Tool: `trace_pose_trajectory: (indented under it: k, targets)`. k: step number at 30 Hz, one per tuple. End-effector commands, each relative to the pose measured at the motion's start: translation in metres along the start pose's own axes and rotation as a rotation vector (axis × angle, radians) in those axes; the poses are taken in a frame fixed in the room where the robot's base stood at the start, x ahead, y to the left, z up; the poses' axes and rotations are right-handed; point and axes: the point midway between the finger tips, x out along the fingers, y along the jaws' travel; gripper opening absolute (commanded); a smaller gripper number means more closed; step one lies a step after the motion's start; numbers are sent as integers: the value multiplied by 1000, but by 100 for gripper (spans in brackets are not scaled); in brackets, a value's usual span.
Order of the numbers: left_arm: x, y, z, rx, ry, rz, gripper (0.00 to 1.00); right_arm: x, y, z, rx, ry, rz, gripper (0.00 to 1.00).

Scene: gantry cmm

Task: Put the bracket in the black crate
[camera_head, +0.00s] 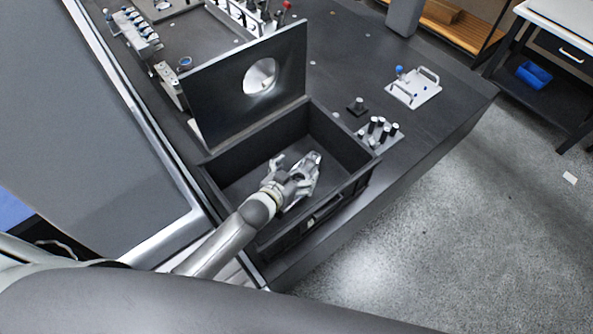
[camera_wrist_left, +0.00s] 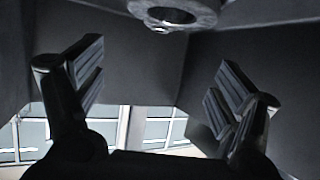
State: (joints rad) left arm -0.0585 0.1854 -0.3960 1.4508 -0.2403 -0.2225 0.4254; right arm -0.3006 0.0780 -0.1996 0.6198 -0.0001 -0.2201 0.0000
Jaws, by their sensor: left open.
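The black crate (camera_head: 345,143) stands open on the dark table. My left gripper (camera_head: 291,172) is down inside it, with its fingers apart. A light grey metal piece, which looks like the bracket (camera_head: 312,166), is at the fingers inside the crate, partly hidden by the gripper. In the left wrist view, a grey part with a round hole, likely the bracket (camera_wrist_left: 205,11), shows at the top edge, beyond the open fingers and not between them. Dark crate walls (camera_wrist_left: 215,55) surround it. I cannot tell whether it rests on the crate floor. My right gripper is not in view.
A black upright plate with a round hole (camera_head: 215,95) stands right behind the crate. A white plate with handles (camera_head: 415,92), a small black block (camera_head: 357,106) and a holder with black pegs (camera_head: 378,135) are to the right. The table's right edge is close to the crate.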

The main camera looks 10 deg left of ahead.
Motion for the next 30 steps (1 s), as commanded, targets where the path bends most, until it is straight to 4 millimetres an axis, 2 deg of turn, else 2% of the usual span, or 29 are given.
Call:
trace_pose_trajectory:
  k: [7, 12, 14, 24, 30]
  targets:
    - [-1, 0, 0, 1, -2, -1, 89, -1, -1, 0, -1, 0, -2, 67]
    - [-8, -1, -16, 2, 0, 0, 89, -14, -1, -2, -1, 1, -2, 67]
    - [-15, 0, -8, 0, -3, 0, 89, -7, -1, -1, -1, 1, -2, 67]
    - [-63, 0, -9, 1, -2, 0, 89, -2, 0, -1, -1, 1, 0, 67]
    - [-78, 0, -10, 1, -2, 0, 89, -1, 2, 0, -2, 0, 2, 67]
